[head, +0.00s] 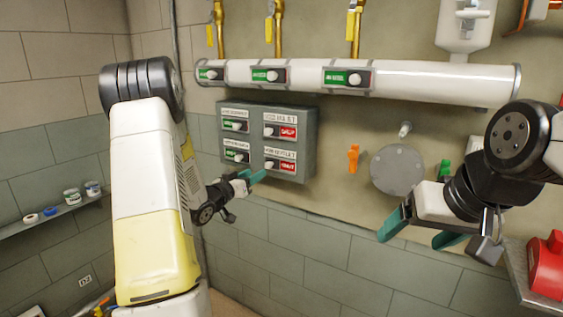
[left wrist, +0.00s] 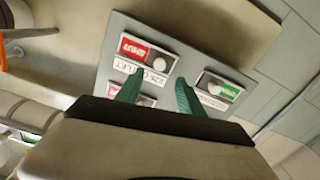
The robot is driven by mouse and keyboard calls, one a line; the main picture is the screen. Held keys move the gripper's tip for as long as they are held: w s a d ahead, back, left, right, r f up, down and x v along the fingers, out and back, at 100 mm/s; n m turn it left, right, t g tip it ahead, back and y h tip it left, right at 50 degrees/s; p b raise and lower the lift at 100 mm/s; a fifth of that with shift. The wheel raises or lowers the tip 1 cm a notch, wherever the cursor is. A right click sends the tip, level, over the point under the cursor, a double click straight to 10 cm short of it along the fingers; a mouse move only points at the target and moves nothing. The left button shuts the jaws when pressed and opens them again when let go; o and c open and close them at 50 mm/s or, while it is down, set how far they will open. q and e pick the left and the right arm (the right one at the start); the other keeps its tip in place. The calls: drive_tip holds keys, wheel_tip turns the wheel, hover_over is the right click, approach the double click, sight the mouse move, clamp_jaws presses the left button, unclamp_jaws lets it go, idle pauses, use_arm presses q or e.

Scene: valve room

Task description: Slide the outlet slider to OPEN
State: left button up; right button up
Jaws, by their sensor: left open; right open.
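The grey panel (head: 312,130) on the wall carries two columns of sliders. The outlet slider (head: 280,165) is at its lower right, with a white knob at the left end and a red SHUT field showing to the right. In the left wrist view the outlet slider (left wrist: 142,50) appears upside down, its knob (left wrist: 160,64) ahead of and between my fingertips. My left gripper (head: 250,178) is open just below and left of it; contact cannot be told. The left gripper (left wrist: 162,82) fills the wrist view's lower middle. My right gripper (head: 418,236) is open and empty, far right.
The other panel sliders are close by: one red (head: 280,131), two green (head: 236,126). A white pipe (head: 430,82) with green-marked sliders runs above. A round grey plate (head: 397,169) and an orange handle (head: 353,157) are on the wall to the right. The wall below the panel is clear.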

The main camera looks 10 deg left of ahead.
sight(267, 166)
use_arm(q)
drive_tip(key=x, duration=0.8)
clamp_jaws()
idle(1.4)
